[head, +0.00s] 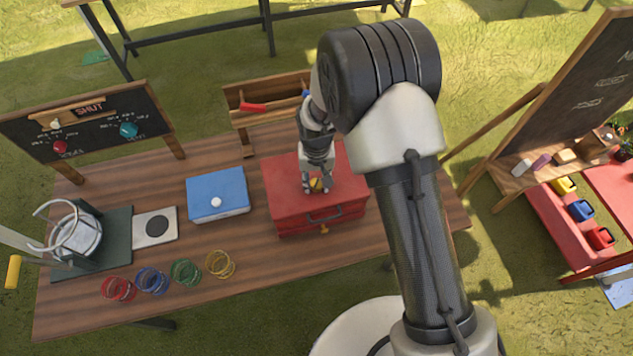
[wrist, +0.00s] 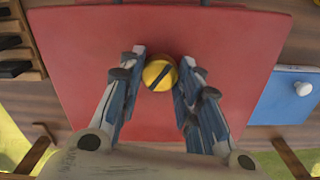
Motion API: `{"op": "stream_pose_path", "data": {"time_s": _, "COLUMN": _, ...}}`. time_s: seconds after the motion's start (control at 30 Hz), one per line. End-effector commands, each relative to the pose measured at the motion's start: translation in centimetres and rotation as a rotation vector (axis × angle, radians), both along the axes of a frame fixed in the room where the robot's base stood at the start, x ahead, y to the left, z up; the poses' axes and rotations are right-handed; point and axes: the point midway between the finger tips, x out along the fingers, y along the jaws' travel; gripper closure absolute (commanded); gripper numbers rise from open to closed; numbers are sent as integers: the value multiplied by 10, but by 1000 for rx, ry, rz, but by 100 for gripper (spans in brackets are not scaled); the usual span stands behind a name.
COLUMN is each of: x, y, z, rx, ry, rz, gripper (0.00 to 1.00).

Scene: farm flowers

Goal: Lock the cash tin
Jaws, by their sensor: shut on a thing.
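The red cash tin (head: 285,205) sits shut on the wooden table, its lid also filling much of the wrist view (wrist: 230,50). A round yellow knob (wrist: 159,75) with a dark diagonal bar stands on its lid; it shows partly between my fingers in the head view (head: 317,184). My gripper (head: 315,188) points down at the lid, its fingers on either side of the knob and shut on it in the wrist view (wrist: 162,68). A dark handle (head: 325,217) and a small yellow piece (head: 323,230) are on the tin's front.
A blue box (head: 217,190) with a white knob stands left of the tin. Further left are a plate with a black disc (head: 156,227), coloured rings (head: 152,281) and a chalkboard (head: 90,125). A wooden rack (head: 268,95) stands behind. The front right table is clear.

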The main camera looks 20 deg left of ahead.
Motion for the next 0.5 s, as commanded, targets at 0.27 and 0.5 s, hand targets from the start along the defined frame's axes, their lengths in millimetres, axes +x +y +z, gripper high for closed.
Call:
{"op": "stream_pose_path", "data": {"time_s": 0.27, "x": 0, "y": 0, "z": -1, "rx": 0, "ry": -1, "rz": 255, "gripper": 92}}
{"op": "stream_pose_path", "data": {"time_s": 0.5, "x": 0, "y": 0, "z": -1, "rx": 0, "ry": -1, "rz": 439, "gripper": 92}}
